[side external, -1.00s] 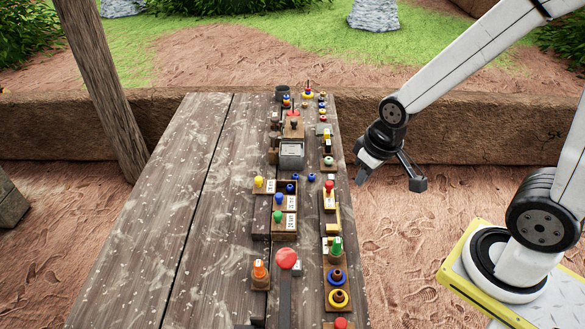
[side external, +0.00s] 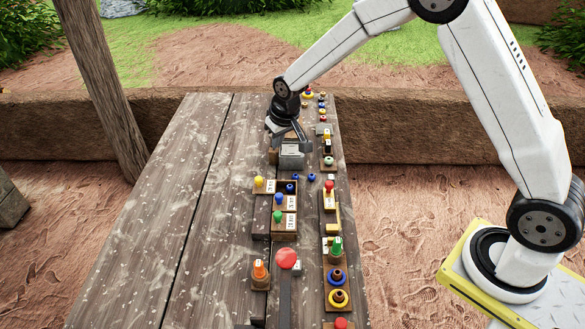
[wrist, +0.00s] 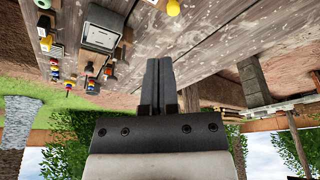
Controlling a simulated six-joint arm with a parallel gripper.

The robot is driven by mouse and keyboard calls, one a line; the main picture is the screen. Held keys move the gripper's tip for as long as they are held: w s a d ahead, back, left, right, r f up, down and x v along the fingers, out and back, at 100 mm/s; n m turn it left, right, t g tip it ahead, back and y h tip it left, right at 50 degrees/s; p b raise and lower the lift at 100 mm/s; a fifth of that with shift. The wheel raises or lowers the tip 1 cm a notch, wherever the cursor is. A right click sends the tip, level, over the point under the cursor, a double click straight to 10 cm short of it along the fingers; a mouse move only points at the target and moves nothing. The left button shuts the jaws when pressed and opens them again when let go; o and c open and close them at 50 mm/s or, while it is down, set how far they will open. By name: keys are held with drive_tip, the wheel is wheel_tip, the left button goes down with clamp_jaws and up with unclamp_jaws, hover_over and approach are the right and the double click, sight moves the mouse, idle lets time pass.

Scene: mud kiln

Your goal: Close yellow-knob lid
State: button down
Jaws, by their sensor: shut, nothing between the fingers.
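The yellow knob (side external: 259,183) sits on a lid with a white label (side external: 270,186) at the left of a wooden box row. This lid sticks out to the left of the lids with the blue knob (side external: 280,198) and green knob (side external: 278,216). Small blue pieces (side external: 290,188) show just right of it, in what looks like an uncovered compartment. In the wrist view the yellow knob (wrist: 173,8) is at the top edge, its lid mostly cut off. My gripper (side external: 303,147) is shut and empty, above the grey box, beyond the yellow knob. Its fingers also show in the wrist view (wrist: 159,62).
The grey box (side external: 291,161) stands below my gripper, partly hidden in the side view. A red-knobbed piece (side external: 329,187) and loose blue rings (side external: 311,177) lie to the right. The table's left side (side external: 170,200) is clear.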

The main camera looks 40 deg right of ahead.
hover_over(264, 183)
drive_tip(key=w+a, duration=0.1)
drive_tip(key=w, duration=0.2)
wheel_tip(264, 183, down, 6)
drive_tip(key=shift+a, duration=0.2)
drive_tip(key=shift+f, duration=0.2)
drive_tip(key=shift+x, duration=4.95)
drive_tip(key=shift+s+a+r, duration=0.15)
drive_tip(key=shift+s, duration=1.7)
drive_tip(key=shift+s+d, duration=2.55)
drive_tip(key=shift+w, duration=0.2)
